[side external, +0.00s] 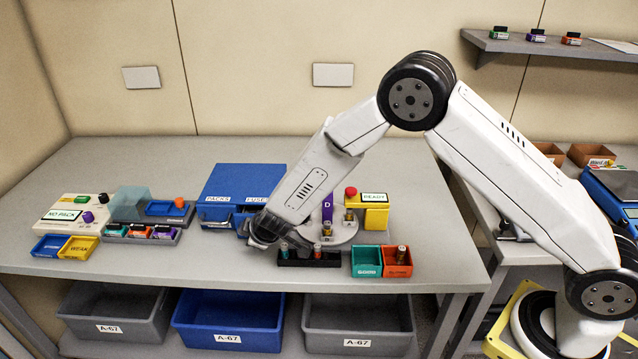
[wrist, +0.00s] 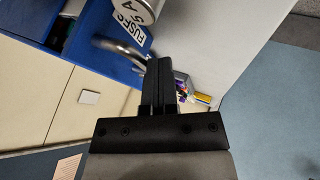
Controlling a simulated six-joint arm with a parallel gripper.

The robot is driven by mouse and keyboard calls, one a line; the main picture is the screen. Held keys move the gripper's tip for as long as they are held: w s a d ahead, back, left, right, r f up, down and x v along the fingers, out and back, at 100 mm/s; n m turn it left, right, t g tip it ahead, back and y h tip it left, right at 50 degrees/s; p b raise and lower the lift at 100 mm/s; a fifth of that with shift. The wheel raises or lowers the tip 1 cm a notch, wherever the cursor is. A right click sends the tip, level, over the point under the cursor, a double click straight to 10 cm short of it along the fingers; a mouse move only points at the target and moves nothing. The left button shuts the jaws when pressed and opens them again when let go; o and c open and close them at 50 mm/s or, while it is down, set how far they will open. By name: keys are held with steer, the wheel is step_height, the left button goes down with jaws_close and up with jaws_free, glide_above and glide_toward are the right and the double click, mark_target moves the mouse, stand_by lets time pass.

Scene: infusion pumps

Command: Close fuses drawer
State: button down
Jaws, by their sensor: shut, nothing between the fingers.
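The blue cabinet (side external: 241,180) stands on the bench with labels PACKS and FUSES. The fuses drawer (side external: 241,217) is on its right side and appears pulled out, partly hidden behind my wrist. In the wrist view the FUSES label (wrist: 131,22) and a curved metal handle (wrist: 115,46) show close up. A silver cylinder marked with an A (wrist: 146,9) is beside the label, cut off by the frame edge. My gripper (wrist: 158,66) is shut and empty, its fingertips beside the handle's end; I cannot tell whether they touch. In the side view my gripper (side external: 258,240) is low before the drawer.
A black holder (side external: 308,259) with upright fuses stands just right of my gripper. Teal (side external: 366,262) and orange (side external: 397,262) bins are further right. A grey tray with coloured modules (side external: 140,231) is at left.

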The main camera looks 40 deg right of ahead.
steer(key=shift+w+d, duration=1.25)
steer(key=shift+d, duration=0.2)
steer(key=shift+s+a, duration=0.2)
steer(key=shift+a, duration=0.1)
steer(key=s+a, duration=0.2)
steer(key=s, duration=0.1)
steer(key=shift+a, duration=0.35)
steer(key=v, duration=0.9)
steer(key=shift+s, duration=0.15)
steer(key=shift+r, duration=0.15)
